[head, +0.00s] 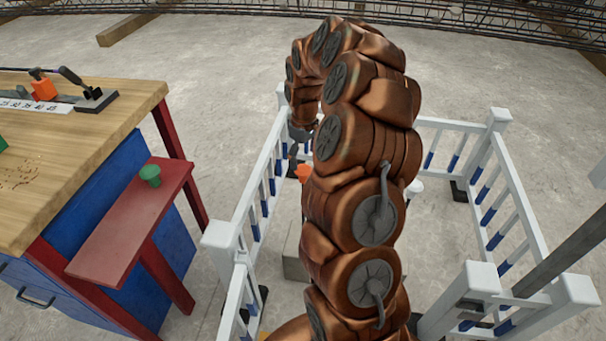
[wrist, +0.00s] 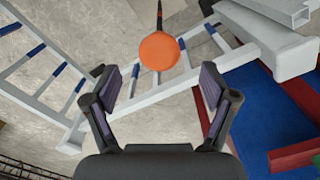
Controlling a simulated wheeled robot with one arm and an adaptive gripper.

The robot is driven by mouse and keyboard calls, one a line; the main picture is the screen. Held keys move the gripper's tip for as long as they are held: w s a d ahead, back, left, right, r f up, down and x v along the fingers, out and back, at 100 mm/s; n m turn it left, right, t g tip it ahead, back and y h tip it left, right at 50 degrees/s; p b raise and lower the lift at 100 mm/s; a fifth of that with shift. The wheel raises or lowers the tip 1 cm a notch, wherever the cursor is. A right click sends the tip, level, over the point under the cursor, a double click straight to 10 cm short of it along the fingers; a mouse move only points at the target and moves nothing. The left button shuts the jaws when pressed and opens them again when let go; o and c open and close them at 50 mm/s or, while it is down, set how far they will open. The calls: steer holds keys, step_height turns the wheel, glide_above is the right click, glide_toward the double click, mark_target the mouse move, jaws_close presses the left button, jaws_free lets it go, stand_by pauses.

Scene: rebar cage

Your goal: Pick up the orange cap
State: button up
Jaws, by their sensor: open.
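The orange cap (wrist: 159,51) is a round disc in the wrist view, ahead of my gripper (wrist: 162,82) and roughly centred between its fingers. The fingers are spread apart, with nothing between them. A thin dark bar shows behind the cap. In the head view the orange cap (head: 303,173) is small and partly hidden by my arm, just below my gripper (head: 299,134). Cap and gripper look apart, though the exact gap is unclear.
A white railing with blue sleeves (head: 498,180) surrounds the cap, with one rail close beside it in the wrist view (wrist: 150,98). A green cap (head: 150,175) sits on a red shelf (head: 110,232). A wooden workbench (head: 110,115) stands at left. A white cap (head: 415,187) shows right of my arm.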

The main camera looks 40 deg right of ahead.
mark_target(304, 167)
steer(key=shift+w+f, duration=0.1)
steer(key=shift+f, duration=3.25)
steer(key=shift+c, duration=0.3)
steer(key=c, duration=0.9)
